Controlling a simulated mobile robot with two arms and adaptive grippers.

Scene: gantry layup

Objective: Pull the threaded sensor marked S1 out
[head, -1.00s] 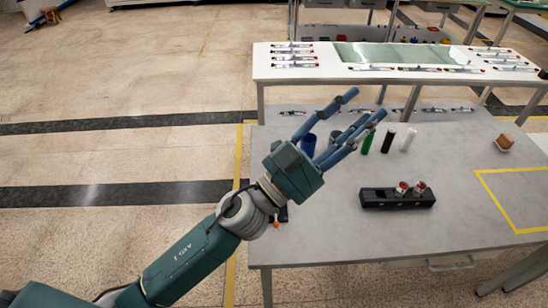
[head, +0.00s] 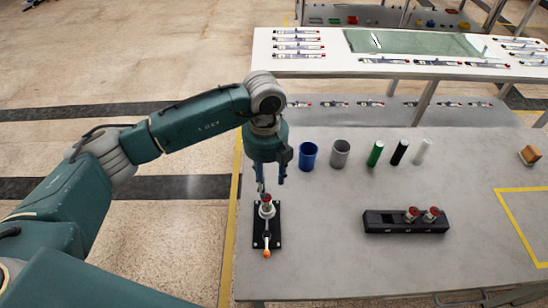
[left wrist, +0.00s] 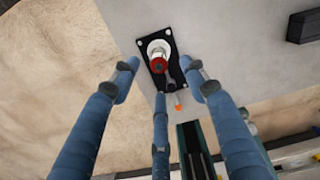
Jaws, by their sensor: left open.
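A red-topped sensor with a pale collar (head: 267,207) stands in a black mounting plate (head: 260,236) near the left edge of the grey table. Its marking is too small to read. My left gripper (head: 271,184) is open, pointing down just above and behind the sensor in the head view. In the left wrist view the red top and white collar (left wrist: 158,52) show just beyond my spread, empty fingers (left wrist: 158,80). Contact with the sensor cannot be seen. My right gripper is not in view.
A black block (head: 405,228) holds two red-topped sensors to the right. A blue cup (head: 308,156), a grey cup (head: 340,153) and green, black and white cylinders stand behind. An orange-tipped piece (head: 267,253) is at the plate's front. The table's middle is clear.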

